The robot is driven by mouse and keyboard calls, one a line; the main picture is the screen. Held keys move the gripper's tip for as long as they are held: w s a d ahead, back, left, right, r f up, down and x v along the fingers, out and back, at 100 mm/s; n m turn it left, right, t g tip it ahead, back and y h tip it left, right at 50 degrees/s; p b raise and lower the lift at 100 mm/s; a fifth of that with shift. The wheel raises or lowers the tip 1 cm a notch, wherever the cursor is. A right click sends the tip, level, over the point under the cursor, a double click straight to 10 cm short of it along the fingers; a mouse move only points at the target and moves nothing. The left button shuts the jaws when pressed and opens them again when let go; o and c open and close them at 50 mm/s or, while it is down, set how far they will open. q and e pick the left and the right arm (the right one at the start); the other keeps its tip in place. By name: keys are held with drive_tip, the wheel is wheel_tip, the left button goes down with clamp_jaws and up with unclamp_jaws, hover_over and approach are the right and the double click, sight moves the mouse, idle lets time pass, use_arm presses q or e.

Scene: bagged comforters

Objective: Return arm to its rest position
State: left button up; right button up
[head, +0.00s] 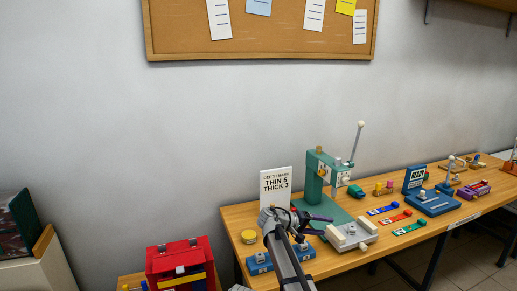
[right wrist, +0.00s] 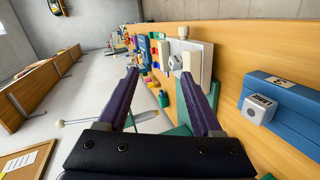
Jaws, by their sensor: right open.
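My right arm reaches in from the bottom of the head view, with its gripper (head: 322,225) over the wooden table beside the green press. In the right wrist view the gripper (right wrist: 160,77) has its two purple fingers spread wide apart. Nothing is held between them. The fingers are close to a pale block fixture (head: 352,235), and I cannot tell whether they touch it. My left gripper is not in view.
A green press (head: 313,178) with a lever stands behind the gripper, next to a white sign (head: 275,187) reading THIN 5, THICK 3. A blue block (head: 258,264) is beside my arm. A red toolbox (head: 181,262) is at lower left. Coloured strips (head: 394,218) lie to the right.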

drive_tip(key=s+f+g+y, duration=0.1)
drive_tip(key=s+f+y, duration=0.45)
drive_tip(key=s, duration=0.65)
drive_tip(key=s+f+g+y, duration=0.2)
drive_tip(key=s+f+y, duration=0.2)
drive_tip(key=s+f, duration=0.5)
drive_tip(key=s+a+n+g+y, duration=0.1)
drive_tip(key=s+a+n+y, duration=0.1)
drive_tip(key=s+a, duration=1.4)
drive_tip(key=shift+a+r+n+y, duration=0.2)
drive_tip(key=shift+a+n+y, duration=0.1)
drive_tip(key=shift+a+y, duration=0.1)
